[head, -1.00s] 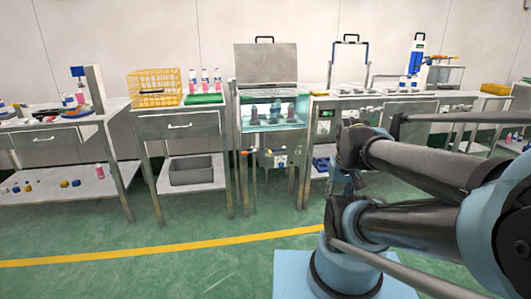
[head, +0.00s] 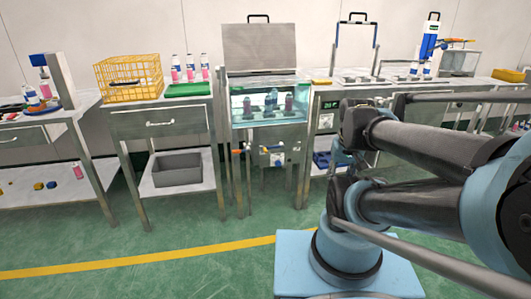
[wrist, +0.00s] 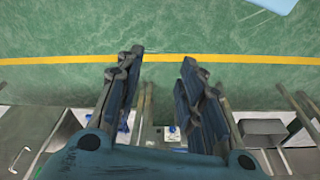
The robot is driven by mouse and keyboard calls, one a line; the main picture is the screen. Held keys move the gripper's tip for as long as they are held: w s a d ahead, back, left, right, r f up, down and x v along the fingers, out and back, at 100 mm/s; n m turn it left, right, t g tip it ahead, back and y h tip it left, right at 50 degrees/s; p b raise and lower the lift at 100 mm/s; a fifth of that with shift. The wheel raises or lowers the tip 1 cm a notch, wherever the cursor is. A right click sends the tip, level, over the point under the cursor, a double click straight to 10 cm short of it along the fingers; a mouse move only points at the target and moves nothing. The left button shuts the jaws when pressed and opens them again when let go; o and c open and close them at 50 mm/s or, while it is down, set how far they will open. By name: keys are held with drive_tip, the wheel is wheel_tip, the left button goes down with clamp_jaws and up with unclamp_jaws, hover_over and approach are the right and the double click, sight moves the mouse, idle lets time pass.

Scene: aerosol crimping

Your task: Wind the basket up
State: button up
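A glass-fronted water bath (head: 244,109) stands at the middle of the head view with its grey lid (head: 260,46) raised. Several cans (head: 271,99) stand low inside, behind the glass; the basket under them is hard to make out. Below the bath are a small panel (head: 277,159) and an orange-tipped handle (head: 238,151); which part winds the basket I cannot tell. My gripper (wrist: 161,57) is open and empty in the wrist view, its fingers apart above the green floor. In the head view the gripper is not clear, hidden around my arm.
A yellow wire basket (head: 107,79) and pink bottles on a green tray (head: 188,90) stand on the table left of the bath. A grey bin (head: 177,168) sits on its lower shelf. The floor before the tables is clear, with a yellow line (head: 120,259).

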drive_tip(key=w+r+n+h, duration=0.15)
drive_tip(key=w+r, duration=0.25)
drive_tip(key=w, duration=0.4)
drive_tip(key=w+r+n+h, duration=0.15)
drive_tip(key=w+r, duration=0.25)
drive_tip(key=w, duration=0.4)
drive_tip(key=w+a+n+t+h, duration=0.1)
drive_tip(key=w+a+h, duration=0.1)
drive_tip(key=w+a, duration=0.5)
drive_tip(key=w+a+h, duration=0.2)
drive_tip(key=w+a, duration=0.1)
drive_tip(key=w, duration=0.7)
drive_tip(key=w+a+f+n+t+h, duration=0.1)
drive_tip(key=w+a+f, duration=0.4)
drive_tip(key=a, duration=0.2)
drive_tip(key=w+a+f+n+t+h, duration=0.1)
drive_tip(key=w+a+f+t+h, duration=0.1)
drive_tip(key=w+a+f, duration=0.45)
drive_tip(key=a+f+t, duration=0.1)
drive_tip(key=a+f, duration=0.3)
drive_tip(key=a, duration=0.5)
drive_tip(key=t+h, duration=0.2)
approach(265, 151)
drive_tip(key=shift+n, duration=0.3)
drive_tip(key=x, duration=0.7)
drive_tip(key=w+a+x, duration=0.1)
drive_tip(key=x, duration=0.3)
drive_tip(key=shift+w+d+f, duration=0.15)
drive_tip(key=shift+d+f, duration=0.05)
drive_tip(key=shift+f, duration=0.1)
